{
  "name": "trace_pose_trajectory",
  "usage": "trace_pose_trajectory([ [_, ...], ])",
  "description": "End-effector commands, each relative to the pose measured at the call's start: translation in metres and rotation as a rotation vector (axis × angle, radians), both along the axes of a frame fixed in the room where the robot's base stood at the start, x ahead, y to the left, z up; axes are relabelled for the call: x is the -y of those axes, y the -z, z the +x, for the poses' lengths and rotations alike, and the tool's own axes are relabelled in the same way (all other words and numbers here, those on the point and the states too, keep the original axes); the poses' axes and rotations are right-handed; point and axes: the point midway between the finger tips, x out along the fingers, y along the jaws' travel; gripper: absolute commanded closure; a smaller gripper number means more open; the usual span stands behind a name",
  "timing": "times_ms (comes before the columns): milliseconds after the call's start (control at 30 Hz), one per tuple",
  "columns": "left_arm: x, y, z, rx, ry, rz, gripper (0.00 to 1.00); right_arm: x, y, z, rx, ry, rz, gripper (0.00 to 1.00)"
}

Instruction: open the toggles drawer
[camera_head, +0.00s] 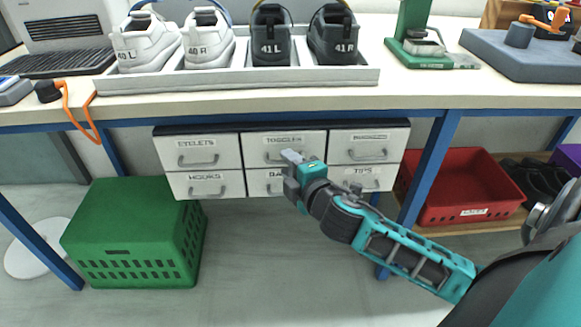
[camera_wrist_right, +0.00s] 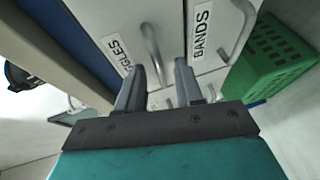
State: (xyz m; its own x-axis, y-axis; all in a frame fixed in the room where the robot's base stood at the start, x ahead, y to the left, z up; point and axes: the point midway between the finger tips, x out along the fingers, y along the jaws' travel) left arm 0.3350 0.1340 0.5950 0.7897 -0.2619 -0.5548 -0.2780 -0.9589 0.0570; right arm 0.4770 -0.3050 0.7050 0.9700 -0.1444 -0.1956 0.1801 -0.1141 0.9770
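The toggles drawer (camera_head: 284,143) is the top middle one in a white drawer unit under the bench. It looks closed, its front level with its neighbours. Its grey bar handle is partly covered by my right gripper (camera_head: 293,157) in the head view. In the right wrist view my right gripper (camera_wrist_right: 161,68) is open, its two fingers apart with a gap between them. The toggles handle (camera_wrist_right: 152,45) shows in line with that gap. I cannot tell whether the fingertips reach around it. The toggles label (camera_wrist_right: 116,50) is partly hidden by a finger. My left gripper is out of view.
The bands drawer (camera_wrist_right: 210,45) lies directly below. The eyelets drawer (camera_head: 197,145) is left, another drawer (camera_head: 369,140) right. A green crate (camera_head: 135,235) stands left on the floor, a red bin (camera_head: 465,185) right. The blue bench leg (camera_head: 430,165) is close to my right forearm.

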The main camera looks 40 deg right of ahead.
Motion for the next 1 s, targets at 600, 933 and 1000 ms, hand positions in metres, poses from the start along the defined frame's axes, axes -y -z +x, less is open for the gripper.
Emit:
trace_pose_trajectory([
  [600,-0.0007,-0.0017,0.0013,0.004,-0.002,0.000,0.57,0.0001,0.0000,0.0004,0.000,0.000,0.000,0.98],
  [933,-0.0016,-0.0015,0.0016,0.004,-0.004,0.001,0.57,0.0000,0.0001,0.0003,0.000,0.000,0.001,1.00],
  [1000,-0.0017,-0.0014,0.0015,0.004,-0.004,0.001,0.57,0.0000,0.0001,0.0003,0.000,0.000,0.001,1.00],
])
